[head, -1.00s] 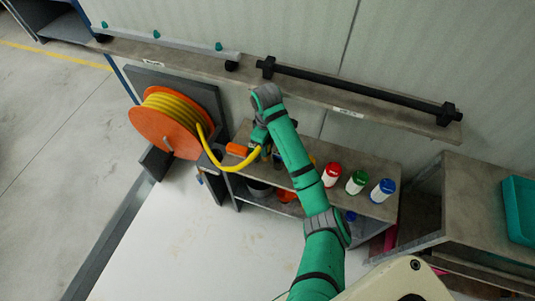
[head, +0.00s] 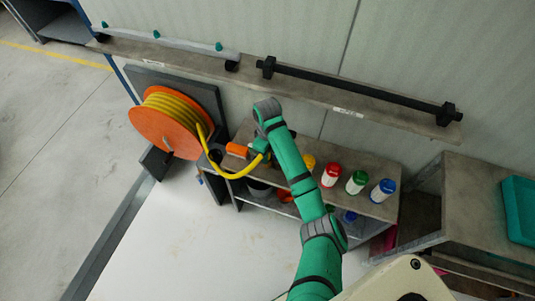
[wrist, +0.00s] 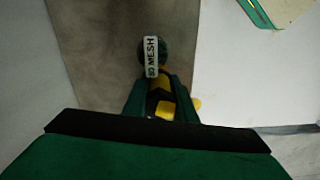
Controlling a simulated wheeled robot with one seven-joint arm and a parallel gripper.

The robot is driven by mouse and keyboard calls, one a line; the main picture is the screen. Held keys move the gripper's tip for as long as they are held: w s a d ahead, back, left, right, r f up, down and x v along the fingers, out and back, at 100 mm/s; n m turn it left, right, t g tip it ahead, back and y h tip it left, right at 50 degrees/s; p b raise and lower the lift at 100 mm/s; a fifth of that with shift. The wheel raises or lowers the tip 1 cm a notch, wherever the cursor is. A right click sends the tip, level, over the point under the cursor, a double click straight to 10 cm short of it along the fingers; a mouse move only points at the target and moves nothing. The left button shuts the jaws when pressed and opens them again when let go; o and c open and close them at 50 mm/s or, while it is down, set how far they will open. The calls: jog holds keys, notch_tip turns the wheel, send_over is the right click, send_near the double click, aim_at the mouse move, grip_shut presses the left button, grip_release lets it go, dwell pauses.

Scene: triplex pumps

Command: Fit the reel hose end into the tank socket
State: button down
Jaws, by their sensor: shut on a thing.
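The yellow hose (head: 235,174) runs from the orange reel (head: 158,133) at the left and sags in a curve to my gripper (head: 262,147). In the wrist view my gripper (wrist: 161,92) is shut on the hose end (wrist: 160,88), which shows yellow and black between the fingers. A piece of yellow (wrist: 195,103) shows beside the right finger. I cannot make out the tank socket in either view.
A grey shelf unit (head: 345,160) stands below my gripper, with red (head: 331,175), green (head: 356,182) and blue (head: 383,190) capped containers. An orange object (head: 237,150) lies by the hose. A wall ledge (head: 330,96) carries a black bar. White floor in front is clear.

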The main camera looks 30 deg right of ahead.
jog(key=c, duration=1.5)
grip_release()
jog(key=shift+f, duration=0.1)
jog(key=shift+o, duration=0.2)
notch_tip(320, 180, up, 10)
jog(key=shift+d+f, duration=0.1)
jog(key=shift+f, duration=0.15)
jog(key=shift+r, duration=1.4)
jog(key=shift+a, duration=0.2)
